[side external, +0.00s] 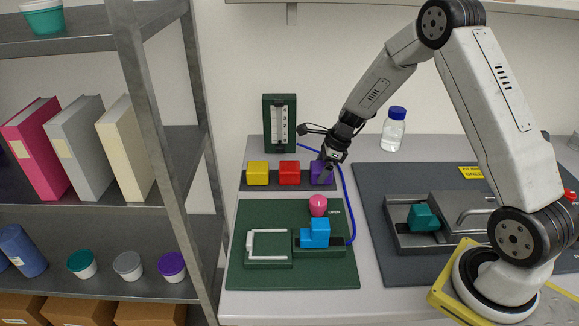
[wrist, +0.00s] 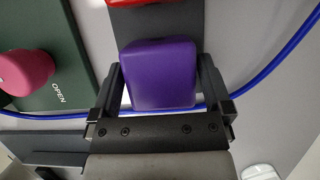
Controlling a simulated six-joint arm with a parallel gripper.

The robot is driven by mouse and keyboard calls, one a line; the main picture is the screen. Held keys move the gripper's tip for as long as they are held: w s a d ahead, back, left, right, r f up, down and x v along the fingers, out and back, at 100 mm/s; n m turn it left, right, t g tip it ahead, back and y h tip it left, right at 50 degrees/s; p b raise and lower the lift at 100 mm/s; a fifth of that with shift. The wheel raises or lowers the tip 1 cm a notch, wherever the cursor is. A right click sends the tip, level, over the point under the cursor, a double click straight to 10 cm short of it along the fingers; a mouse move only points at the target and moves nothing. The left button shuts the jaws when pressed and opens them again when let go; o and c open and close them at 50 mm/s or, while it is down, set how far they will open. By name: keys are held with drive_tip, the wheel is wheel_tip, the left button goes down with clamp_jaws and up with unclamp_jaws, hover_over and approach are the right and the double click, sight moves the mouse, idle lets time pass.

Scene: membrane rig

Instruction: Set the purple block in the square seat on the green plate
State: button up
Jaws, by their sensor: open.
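The purple block (side external: 322,173) sits at the right end of a dark strip, beside a red block and a yellow block. In the wrist view the purple block (wrist: 159,74) lies between the two fingers of my gripper (wrist: 166,85). My gripper (side external: 328,172) is open around it, low over the strip. The green plate (side external: 300,277) lies in front of the strip. The square seat (side external: 268,262), with a white frame around part of its edge, is at the plate's left.
A blue stepped block (side external: 315,235) and a pink knob (side external: 318,205) stand on the plate. The red block (side external: 289,173) and yellow block (side external: 258,173) are to the left. A blue tube (side external: 352,205) curves past the plate's right. A gauge (side external: 280,123) stands behind.

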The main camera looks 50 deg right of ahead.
sight(318, 166)
idle(0.3)
drive_tip(key=c, duration=1.3)
drive_tip(key=shift+r, duration=0.15)
drive_tip(key=shift+r, duration=0.35)
wheel_tip(318, 166, up, 3)
drive_tip(key=shift+s+f, duration=0.1)
drive_tip(key=shift+f, duration=0.1)
drive_tip(key=shift+s+a+r, duration=0.5)
drive_tip(key=shift+s+r, duration=1.1)
drive_tip(key=shift+s, duration=0.65)
drive_tip(key=shift+s+a+r, duration=0.5)
drive_tip(key=shift+s+r, duration=1.05)
drive_tip(key=shift+s, duration=0.7)
drive_tip(key=shift+s+a+r, duration=0.5)
drive_tip(key=shift+s+r, duration=1.1)
drive_tip(key=shift+s, duration=0.65)
